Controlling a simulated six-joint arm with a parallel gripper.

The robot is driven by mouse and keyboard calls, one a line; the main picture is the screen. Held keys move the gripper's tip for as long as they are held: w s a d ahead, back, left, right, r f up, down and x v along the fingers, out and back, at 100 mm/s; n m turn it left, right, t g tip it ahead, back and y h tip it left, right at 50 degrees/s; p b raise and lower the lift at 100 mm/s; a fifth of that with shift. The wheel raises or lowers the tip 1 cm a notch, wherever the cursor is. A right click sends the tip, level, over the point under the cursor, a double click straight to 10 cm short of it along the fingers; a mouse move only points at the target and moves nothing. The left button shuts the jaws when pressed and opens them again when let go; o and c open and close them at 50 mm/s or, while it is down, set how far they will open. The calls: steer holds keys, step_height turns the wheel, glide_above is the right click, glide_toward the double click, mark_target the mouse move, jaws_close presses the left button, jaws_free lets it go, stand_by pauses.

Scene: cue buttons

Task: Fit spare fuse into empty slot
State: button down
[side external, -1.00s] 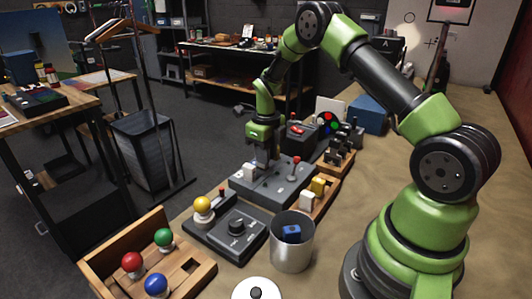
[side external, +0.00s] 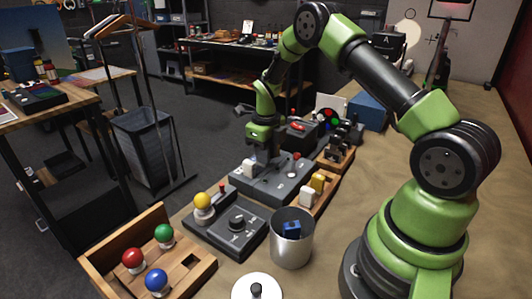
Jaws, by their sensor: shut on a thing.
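My gripper (side external: 262,158) points down at the grey fuse panel (side external: 245,183) and is shut on a small fuse. The fuse is mostly hidden by the fingers, so its colour and whether it sits in a slot cannot be told. A white fuse (side external: 249,167) stands on the panel just left of my fingers. A white block (side external: 306,195) and a yellow block (side external: 318,182) sit in the wooden tray to the right of the panel.
A metal can (side external: 292,250) holding a blue block (side external: 292,229) stands in front. Dark pieces (side external: 340,148) stand behind right.

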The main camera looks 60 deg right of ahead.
steer(key=shift+f, duration=0.6)
stand_by(0.3)
steer(key=c, duration=0.8)
jaws_free()
steer(key=shift+r, duration=0.15)
steer(key=shift+r, duration=3.4)
